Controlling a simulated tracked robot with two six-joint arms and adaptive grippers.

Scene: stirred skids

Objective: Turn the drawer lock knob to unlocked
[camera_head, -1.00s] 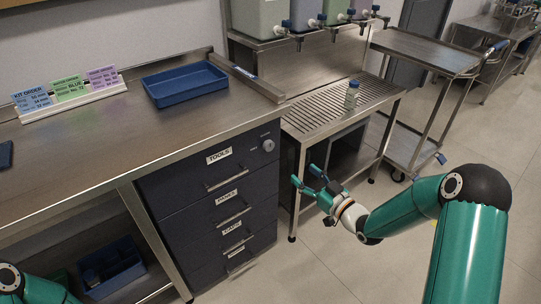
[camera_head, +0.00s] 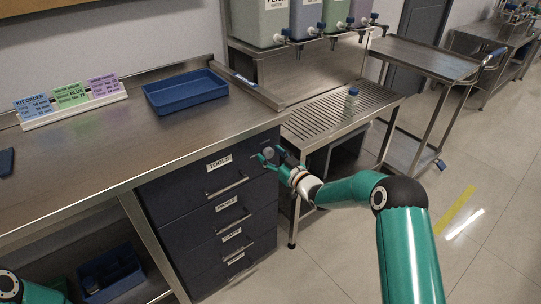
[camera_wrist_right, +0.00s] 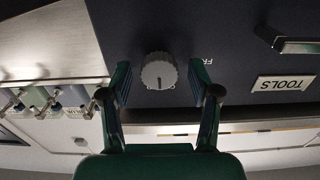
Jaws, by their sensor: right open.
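The drawer lock knob (camera_wrist_right: 159,71) is a round, light grey, ribbed dial on the dark front of the TOOLS drawer (camera_head: 202,185). In the right wrist view a thin mark on it points toward the bottom of the picture. Upside-down white lettering, partly hidden by a finger, stands beside it. My right gripper (camera_wrist_right: 160,82) is open, with one finger on each side of the knob and a gap on both sides. In the head view my right gripper (camera_head: 266,156) is at the drawer's upper right corner and partly covers the knob (camera_head: 268,152). My left gripper is out of view.
The steel worktop above holds a blue tray (camera_head: 186,93) and a card stand (camera_head: 75,109). Drawer handles (camera_head: 228,186) stick out left of and below my right gripper.

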